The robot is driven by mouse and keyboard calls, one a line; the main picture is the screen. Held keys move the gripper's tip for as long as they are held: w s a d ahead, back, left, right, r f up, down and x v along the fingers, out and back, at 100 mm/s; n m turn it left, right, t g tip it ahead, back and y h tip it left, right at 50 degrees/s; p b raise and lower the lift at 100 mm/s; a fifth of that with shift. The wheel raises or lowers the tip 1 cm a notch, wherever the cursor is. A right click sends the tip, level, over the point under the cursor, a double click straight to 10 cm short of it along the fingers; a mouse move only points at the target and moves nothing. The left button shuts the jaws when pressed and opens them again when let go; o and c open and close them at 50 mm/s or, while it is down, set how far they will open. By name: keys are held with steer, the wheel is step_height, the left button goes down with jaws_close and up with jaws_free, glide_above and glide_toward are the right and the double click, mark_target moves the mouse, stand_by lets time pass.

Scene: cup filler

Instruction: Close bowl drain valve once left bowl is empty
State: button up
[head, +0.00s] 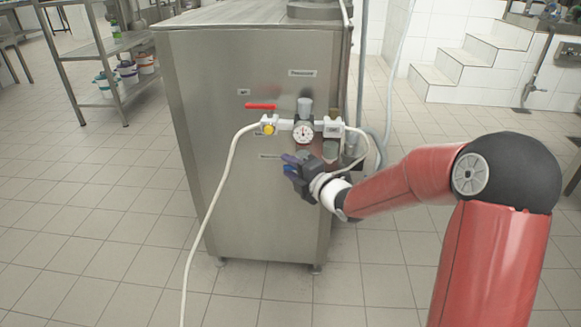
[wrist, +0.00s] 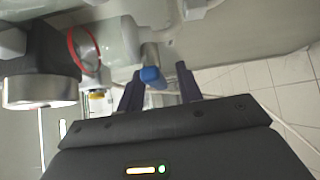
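My gripper (head: 289,165) is in front of the steel cabinet's face, below the pressure gauge. In the wrist view, its two dark fingers (wrist: 160,86) are spread apart. A blue-tipped handle (wrist: 151,75) on a metal stem lies between them. It is close to the left finger, with a gap to the right finger, so it is not clamped. In the head view my gripper hides most of this handle. No label marks it as the bowl drain valve, and the left bowl and its contents cannot be made out.
The steel cabinet (head: 215,130) carries a red lever (head: 261,106), a gauge (head: 303,133) and white fittings. A pale hose (head: 212,205) hangs at left and another loops near my wrist. A rack (head: 95,55) stands at left. Tiled floor in front is clear.

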steer(key=shift+a, duration=0.1)
jaws_close()
steer(key=shift+w+f+b, duration=0.1)
steer(key=shift+f+b, duration=0.1)
steer(key=shift+b, duration=0.75)
steer(key=shift+r+m+t+y+b, duration=0.4)
steer(key=shift+m+t+b, duration=0.1)
steer(key=shift+m+b, duration=0.1)
jaws_free()
